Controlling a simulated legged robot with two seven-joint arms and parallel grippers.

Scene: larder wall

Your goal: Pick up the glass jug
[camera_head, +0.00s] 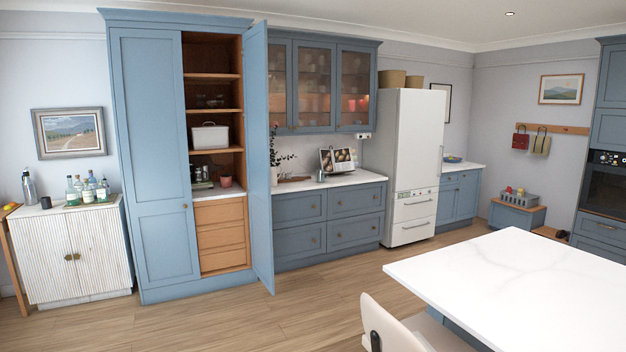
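I cannot make out a glass jug for certain in the head view. The tall blue larder cupboard (147,160) has its right door (258,160) standing open and its left door shut. On a shelf inside are small dark or clear vessels (210,101), too small to tell apart. Lower down, some small shiny items (199,174) stand beside a terracotta pot (225,181). Glassware also shows dimly behind the glazed wall cabinet doors (313,85). Neither of my grippers is in view.
A white lidded bin (209,136) sits on a larder shelf. A ribbed white cabinet (75,254) with several bottles (88,190) stands left. A white-topped table (500,285) and pale chair (392,330) fill the front right. Wooden floor (235,318) before the larder is clear.

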